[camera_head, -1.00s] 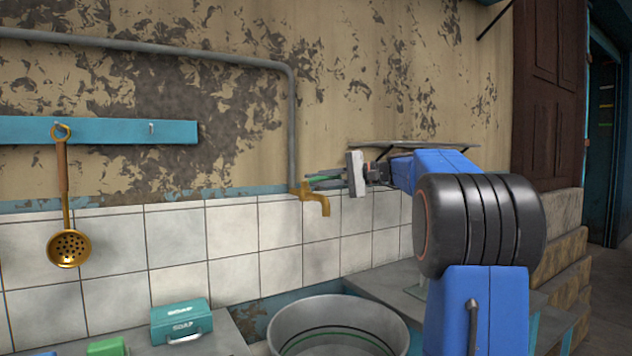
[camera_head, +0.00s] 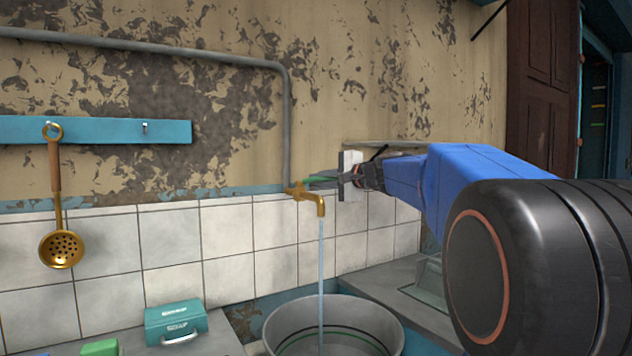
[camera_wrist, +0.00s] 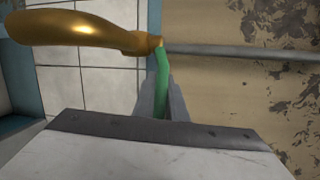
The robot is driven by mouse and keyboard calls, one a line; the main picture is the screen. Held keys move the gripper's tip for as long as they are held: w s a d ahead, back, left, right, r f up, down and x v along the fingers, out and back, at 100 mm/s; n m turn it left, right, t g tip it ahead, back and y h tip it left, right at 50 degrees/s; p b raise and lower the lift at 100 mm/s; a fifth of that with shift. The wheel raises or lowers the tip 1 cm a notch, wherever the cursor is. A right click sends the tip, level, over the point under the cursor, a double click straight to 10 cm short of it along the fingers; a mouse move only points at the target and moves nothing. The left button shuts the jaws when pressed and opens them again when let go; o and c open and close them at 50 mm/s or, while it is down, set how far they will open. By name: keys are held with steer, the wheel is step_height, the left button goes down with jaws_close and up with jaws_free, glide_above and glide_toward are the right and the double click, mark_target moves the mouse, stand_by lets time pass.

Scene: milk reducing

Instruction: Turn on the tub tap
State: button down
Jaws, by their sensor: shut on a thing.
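The brass tub tap (camera_head: 312,198) juts from the tiled wall at the foot of a grey pipe. A thin stream of water (camera_head: 321,270) runs from its spout down into the grey metal tub (camera_head: 285,318). My gripper (camera_head: 325,182) reaches in from the right at the tap. It is shut on the tap's green handle (camera_wrist: 161,82), which shows between the fingers in the wrist view. The brass spout (camera_wrist: 80,32) extends to the left there. A pale plate on my wrist covers the lower part of that view.
A teal soap box (camera_head: 176,322) and a green block (camera_head: 100,347) stand on the ledge left of the tub. A brass skimmer (camera_head: 61,248) hangs from a blue rail (camera_head: 95,130). The grey pipe (camera_head: 287,120) runs down the wall to the tap.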

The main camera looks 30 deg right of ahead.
steer(key=shift+s+a+m+h, duration=0.1)
steer(key=shift+s+m+h, duration=0.15)
steer(key=shift+m+h, duration=0.35)
steer(key=shift+s+a+m+h, duration=0.1)
steer(key=shift+s+m+h, duration=0.25)
steer(key=shift+h, duration=0.45)
steer(key=shift+m, duration=0.25)
steer(key=c, duration=1.8)
jaws_free()
steer(key=shift+s+d, duration=0.1)
steer(key=s+r, duration=0.2)
steer(key=s, duration=1.5)
steer(key=shift+d+r, duration=0.15)
steer(key=shift+d, duration=0.2)
